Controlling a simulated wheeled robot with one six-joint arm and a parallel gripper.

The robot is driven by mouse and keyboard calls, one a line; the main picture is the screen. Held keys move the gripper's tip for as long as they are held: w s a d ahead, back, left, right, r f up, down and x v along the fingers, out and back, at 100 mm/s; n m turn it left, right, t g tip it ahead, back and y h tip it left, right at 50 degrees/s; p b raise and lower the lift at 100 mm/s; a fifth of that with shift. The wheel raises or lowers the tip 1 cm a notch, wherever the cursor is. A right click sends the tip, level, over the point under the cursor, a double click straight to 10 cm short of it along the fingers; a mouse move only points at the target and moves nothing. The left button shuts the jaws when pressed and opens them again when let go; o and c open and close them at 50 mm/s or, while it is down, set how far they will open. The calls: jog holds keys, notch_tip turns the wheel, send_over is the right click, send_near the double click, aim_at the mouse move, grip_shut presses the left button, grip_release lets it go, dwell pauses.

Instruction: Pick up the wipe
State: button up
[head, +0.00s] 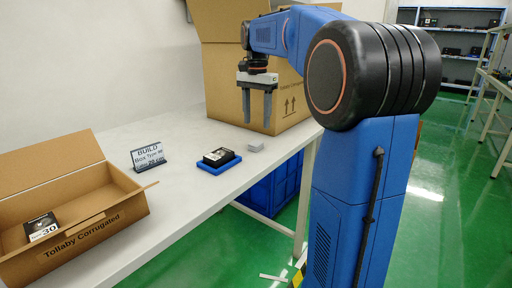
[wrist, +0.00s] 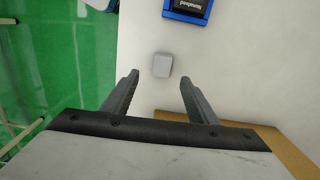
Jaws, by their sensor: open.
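The wipe appears to be the small light grey block (head: 255,146) lying on the white table near its edge, right of a blue tray. In the wrist view the grey block (wrist: 162,65) lies just beyond my fingertips, roughly centred between them. My gripper (head: 257,121) is open and empty, pointing down above the table, with the block below it in the head view. Both fingers also show in the wrist view (wrist: 160,80), spread apart. Nothing is between them.
The blue tray (head: 219,170) holds a black device (head: 219,157). A sign (head: 148,156) stands left of it. An open cardboard box (head: 75,251) is at the left; a large box (head: 225,85) stands behind my gripper. The table (head: 200,212) is otherwise mostly clear.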

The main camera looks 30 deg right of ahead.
aim_at(256, 143)
jog(key=shift+w+f, duration=0.2)
jog(key=shift+f, duration=3.95)
jog(key=c, duration=1.1)
